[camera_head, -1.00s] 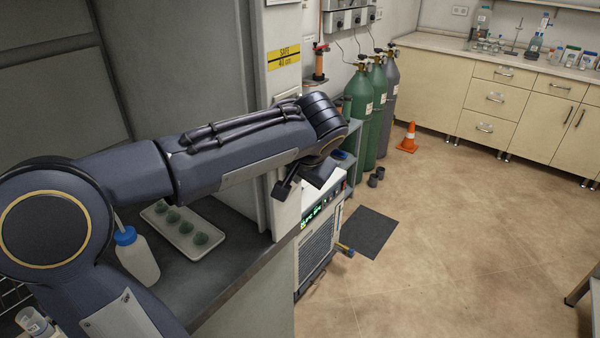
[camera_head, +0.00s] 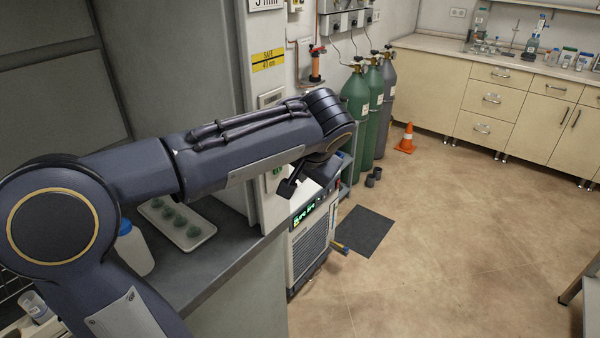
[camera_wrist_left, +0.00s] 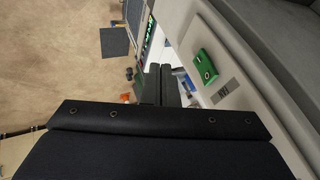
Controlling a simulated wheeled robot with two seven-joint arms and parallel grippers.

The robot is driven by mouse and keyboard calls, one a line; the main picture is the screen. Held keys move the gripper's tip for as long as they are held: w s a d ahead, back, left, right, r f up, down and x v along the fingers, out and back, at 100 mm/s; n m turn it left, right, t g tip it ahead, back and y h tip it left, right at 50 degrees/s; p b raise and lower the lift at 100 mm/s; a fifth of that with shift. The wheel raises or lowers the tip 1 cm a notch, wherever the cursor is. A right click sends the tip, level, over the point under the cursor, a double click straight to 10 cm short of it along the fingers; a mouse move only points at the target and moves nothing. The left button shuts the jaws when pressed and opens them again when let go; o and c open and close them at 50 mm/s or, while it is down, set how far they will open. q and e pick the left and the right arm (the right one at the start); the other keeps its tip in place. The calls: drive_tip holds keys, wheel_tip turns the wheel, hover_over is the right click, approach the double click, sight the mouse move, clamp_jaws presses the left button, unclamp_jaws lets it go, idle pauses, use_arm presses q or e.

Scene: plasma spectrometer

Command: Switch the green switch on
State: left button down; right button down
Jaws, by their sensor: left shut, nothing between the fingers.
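In the head view a small green patch (camera_head: 277,171) shows on the panel just below my left forearm, mostly hidden. My left gripper (camera_head: 287,188) is shut and empty, pointing down in front of the panel's edge. In the wrist view its dark fingers (camera_wrist_left: 158,84) are together, to the left of the switch and apart from it. My right gripper is not in view.
A dark counter (camera_head: 205,268) holds a tray (camera_head: 198,238) of green items and a blue-capped bottle (camera_head: 134,252). A white unit with a green display (camera_head: 308,212) stands below the panel. Gas cylinders (camera_head: 355,105) stand behind.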

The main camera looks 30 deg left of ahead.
use_arm(q)
drive_tip(key=d+f+v, duration=0.1)
drive_tip(key=v, duration=0.8)
drive_tip(key=s+d+f+h+p, duration=0.1)
drive_tip(key=s+f+h, duration=0.3)
drive_tip(key=s+f, duration=0.4)
drive_tip(key=s+d+f+n+h+p, duration=0.1)
drive_tip(key=s+d+f+h, duration=0.3)
drive_tip(key=s+f, duration=0.4)
drive_tip(key=shift+s+f+n+t+h+p, duration=0.25)
drive_tip(key=shift+s+t+h, duration=0.2)
drive_tip(key=shift+s, duration=0.5)
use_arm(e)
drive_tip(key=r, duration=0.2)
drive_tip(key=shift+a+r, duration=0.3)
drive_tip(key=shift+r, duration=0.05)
